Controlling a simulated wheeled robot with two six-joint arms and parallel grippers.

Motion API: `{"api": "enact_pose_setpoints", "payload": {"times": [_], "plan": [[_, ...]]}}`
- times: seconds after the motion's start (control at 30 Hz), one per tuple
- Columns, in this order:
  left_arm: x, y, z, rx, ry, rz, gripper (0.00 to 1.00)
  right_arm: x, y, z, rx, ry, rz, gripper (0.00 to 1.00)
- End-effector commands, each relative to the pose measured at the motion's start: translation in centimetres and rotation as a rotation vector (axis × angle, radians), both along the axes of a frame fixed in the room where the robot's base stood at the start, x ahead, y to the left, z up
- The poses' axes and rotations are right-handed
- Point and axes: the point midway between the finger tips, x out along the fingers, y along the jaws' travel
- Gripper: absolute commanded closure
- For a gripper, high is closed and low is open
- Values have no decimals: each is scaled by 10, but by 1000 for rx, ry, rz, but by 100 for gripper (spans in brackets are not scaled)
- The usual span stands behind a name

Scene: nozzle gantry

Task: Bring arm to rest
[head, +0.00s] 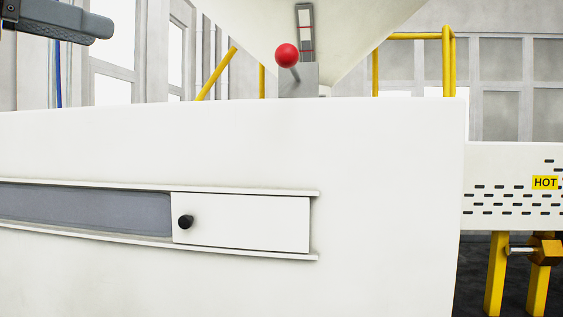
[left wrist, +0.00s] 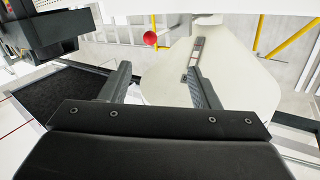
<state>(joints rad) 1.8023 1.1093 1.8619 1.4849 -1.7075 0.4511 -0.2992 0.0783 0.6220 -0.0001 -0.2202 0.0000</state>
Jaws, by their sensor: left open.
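My left gripper (left wrist: 160,80) is open in the left wrist view, its two dark fingers spread apart with nothing between them. In the head view a grey part of my left gripper (head: 62,20) shows at the upper left, in the air above the white panel's top edge. My right gripper is in neither view. A red ball knob (head: 287,55) on a lever stands behind the panel; it also shows beyond the fingers in the left wrist view (left wrist: 150,38), apart from them.
A large white panel (head: 390,200) fills the front. Its sliding door (head: 250,222) with a black knob (head: 186,222) sits at the right of a grey slot (head: 85,210). A perforated guard with a HOT label (head: 545,183) and yellow posts (head: 495,275) stand at the right.

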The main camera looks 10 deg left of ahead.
Motion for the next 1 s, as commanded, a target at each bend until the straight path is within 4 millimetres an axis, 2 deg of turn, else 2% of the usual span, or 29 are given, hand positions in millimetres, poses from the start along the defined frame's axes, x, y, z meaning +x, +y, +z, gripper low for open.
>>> {"api": "enact_pose_setpoints", "payload": {"times": [0.27,0.37,0.47,0.5,0.57,0.7,0.83,1.0], "plan": [[63,-6,-48,28,82,46,44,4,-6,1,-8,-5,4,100],[92,-8,-77,42,122,68,44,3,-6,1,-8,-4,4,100],[127,-10,-120,58,177,96,44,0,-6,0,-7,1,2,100],[141,-11,-140,65,201,106,44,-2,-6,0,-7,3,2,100],[159,-11,-171,76,235,125,44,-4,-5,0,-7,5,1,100],[191,-10,-247,98,317,165,44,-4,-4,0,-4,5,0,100],[208,-8,-321,114,392,202,44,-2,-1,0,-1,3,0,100],[211,-2,-417,131,489,253,44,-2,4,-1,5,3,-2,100]]}}
